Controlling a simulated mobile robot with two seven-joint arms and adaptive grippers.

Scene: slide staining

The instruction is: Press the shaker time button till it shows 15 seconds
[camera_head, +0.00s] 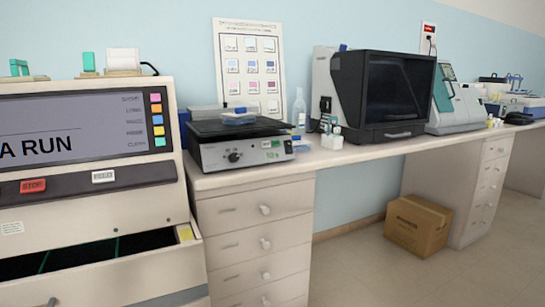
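The shaker (208,157) stands at the left end of the white bench, left of centre in the head view. It has a black ribbed platform and a light grey front panel. A black knob (234,157) sits on the panel. Neither of my grippers is in view.
A large staining machine (90,197) with a screen and an open lower drawer fills the left side. Bottles (299,108) and a dark-windowed machine (393,92) stand right of the shaker. Drawers (252,240) are below it. A cardboard box (417,225) sits on open floor.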

